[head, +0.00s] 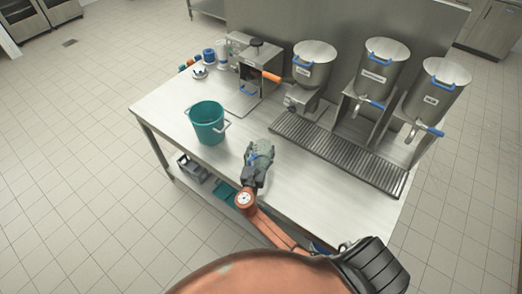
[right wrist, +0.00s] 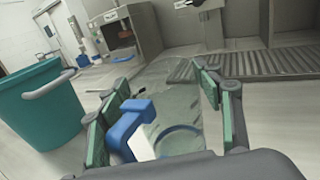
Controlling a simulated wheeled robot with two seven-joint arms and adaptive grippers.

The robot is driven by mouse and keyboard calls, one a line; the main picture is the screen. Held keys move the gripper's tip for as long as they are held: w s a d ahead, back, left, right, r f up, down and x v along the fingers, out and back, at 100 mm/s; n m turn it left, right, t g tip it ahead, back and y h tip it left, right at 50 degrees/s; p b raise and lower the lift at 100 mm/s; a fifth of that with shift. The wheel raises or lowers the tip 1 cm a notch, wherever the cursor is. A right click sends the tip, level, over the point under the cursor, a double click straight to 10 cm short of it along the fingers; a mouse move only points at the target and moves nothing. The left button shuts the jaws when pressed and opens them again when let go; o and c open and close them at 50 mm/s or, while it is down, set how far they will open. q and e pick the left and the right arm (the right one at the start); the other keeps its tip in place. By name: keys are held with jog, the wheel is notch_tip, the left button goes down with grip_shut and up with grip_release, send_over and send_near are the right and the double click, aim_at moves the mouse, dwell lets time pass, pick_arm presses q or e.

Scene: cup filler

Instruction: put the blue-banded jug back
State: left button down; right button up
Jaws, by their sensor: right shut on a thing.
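The blue-banded jug (right wrist: 178,140) is clear, with a blue handle (right wrist: 128,122) and a blue ring, and shows between the green finger pads in the right wrist view. My right gripper (right wrist: 165,115) is shut on it. In the head view my right gripper (head: 258,162) is at the middle of the steel table (head: 180,113), right of the teal bucket. The jug (head: 263,148) is mostly hidden there by the gripper. I cannot tell whether it touches the table top. My left gripper is not in view.
A teal bucket (head: 207,124) stands left of my gripper; it also shows in the right wrist view (right wrist: 38,103). Behind are a drip grate (head: 335,150), several steel hoppers (head: 314,66) and a boxy machine (head: 246,75). Small blue-topped items (head: 209,56) stand at the back left corner.

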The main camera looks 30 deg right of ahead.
jog(key=o, duration=1.7)
jog(key=shift+o, duration=0.2)
jog(key=v, duration=1.2)
jog(key=shift+r+b, duration=0.15)
jog(key=shift+b, duration=0.2)
